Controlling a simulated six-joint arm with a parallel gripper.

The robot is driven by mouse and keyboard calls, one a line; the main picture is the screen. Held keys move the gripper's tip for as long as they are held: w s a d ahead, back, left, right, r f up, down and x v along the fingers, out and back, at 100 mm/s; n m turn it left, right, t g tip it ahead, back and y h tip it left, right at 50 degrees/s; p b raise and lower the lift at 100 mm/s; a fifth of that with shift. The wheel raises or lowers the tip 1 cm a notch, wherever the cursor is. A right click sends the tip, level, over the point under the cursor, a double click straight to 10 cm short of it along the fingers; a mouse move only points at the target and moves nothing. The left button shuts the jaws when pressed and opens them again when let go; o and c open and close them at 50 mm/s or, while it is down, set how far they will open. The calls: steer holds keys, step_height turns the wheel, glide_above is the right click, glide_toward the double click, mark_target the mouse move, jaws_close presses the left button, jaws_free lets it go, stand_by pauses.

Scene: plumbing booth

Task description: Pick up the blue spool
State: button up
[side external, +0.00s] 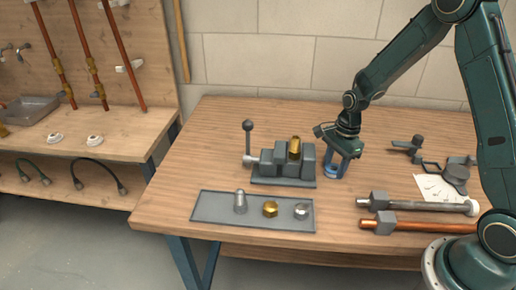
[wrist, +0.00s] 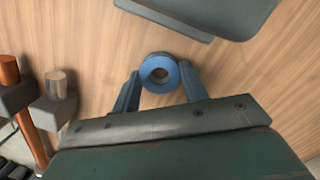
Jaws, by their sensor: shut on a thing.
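The blue spool (side external: 333,172) is on the wooden table, just right of the grey vise, and part of it is hidden by my gripper in the side external view. In the wrist view the blue spool (wrist: 160,73) shows from above as a blue ring with a dark centre hole. My gripper (wrist: 160,88) has a finger on each side of it and is shut on it. In the side external view my gripper (side external: 338,160) points down around the spool. I cannot tell whether the spool's bottom touches the table.
The grey vise (side external: 283,170) with a brass piece stands close on the left. A grey tray (side external: 220,208) with small fittings lies at front left. Two pipes in grey blocks (side external: 420,226) lie at front right. Dark tools and white paper (side external: 436,188) lie at right.

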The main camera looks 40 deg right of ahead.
steer(key=shift+r, duration=0.1)
step_height(320, 180, up, 20)
stand_by(0.7)
steer(key=shift+w, duration=0.1)
stand_by(0.4)
steer(key=w+a+f, duration=0.2)
steer(key=w+a, duration=0.9)
steer(key=a, duration=0.2)
steer(key=shift+w+a+f, duration=0.2)
steer(key=shift+w+a, duration=0.05)
steer(key=shift+a, duration=0.1)
steer(key=shift+f, duration=0.15)
